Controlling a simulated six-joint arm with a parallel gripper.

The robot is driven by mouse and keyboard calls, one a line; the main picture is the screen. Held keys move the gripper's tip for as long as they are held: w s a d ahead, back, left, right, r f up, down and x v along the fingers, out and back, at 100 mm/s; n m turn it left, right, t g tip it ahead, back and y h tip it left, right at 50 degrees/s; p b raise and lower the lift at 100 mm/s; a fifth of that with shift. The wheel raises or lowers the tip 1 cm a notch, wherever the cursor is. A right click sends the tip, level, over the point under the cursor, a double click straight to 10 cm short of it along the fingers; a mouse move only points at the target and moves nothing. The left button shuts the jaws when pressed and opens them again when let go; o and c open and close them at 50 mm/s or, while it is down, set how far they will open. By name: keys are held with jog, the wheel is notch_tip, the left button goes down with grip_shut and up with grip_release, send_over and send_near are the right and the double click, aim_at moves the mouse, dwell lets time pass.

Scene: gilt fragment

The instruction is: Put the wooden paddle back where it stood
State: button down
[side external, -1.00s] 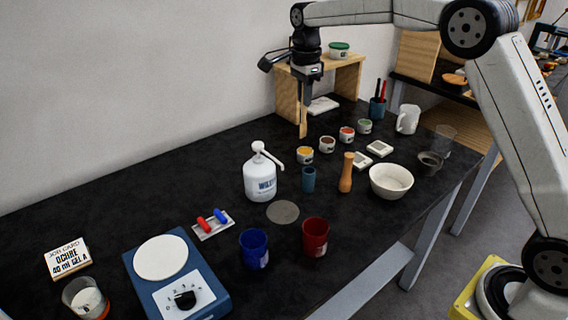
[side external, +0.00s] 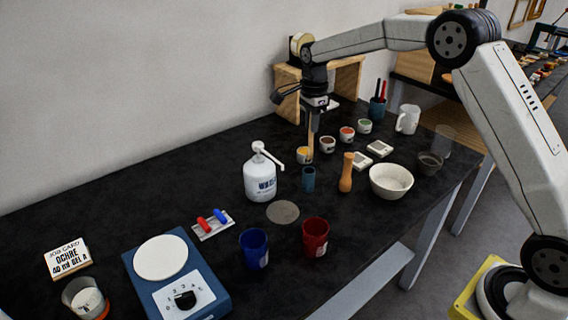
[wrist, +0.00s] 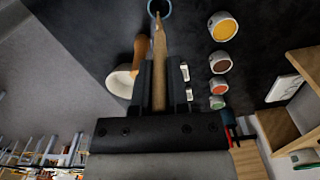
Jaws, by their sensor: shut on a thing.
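The wooden paddle (side external: 310,138) hangs upright from my gripper (side external: 314,112), which is shut on it. In the side view the paddle's lower end overlaps the yellow pot. In the wrist view the paddle (wrist: 159,65) runs between the fingers (wrist: 159,85), its tip appearing at the rim of the teal holder (wrist: 168,14). In the side view that small, narrow teal holder (side external: 308,180) stands on the black bench, below and nearer the camera than the paddle, with clear space between them. Where the paddle stood is not marked in the frames.
A white pump bottle (side external: 260,180) stands left of the holder, its spout toward it. A wooden-handled tool (side external: 346,173) and a white bowl (side external: 391,181) stand right. Pots of yellow (side external: 304,155), brown (side external: 327,145), red and green form a row behind. Two cups (side external: 315,236) stand in front.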

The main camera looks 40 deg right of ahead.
aim_at(310, 146)
jog(key=shift+f, duration=4.95)
jog(key=shift+f, duration=0.1)
jog(key=c, duration=0.6)
grip_release()
notch_tip(310, 146, up, 12)
jog(key=shift+r, duration=0.15)
jog(key=shift+s, duration=0.1)
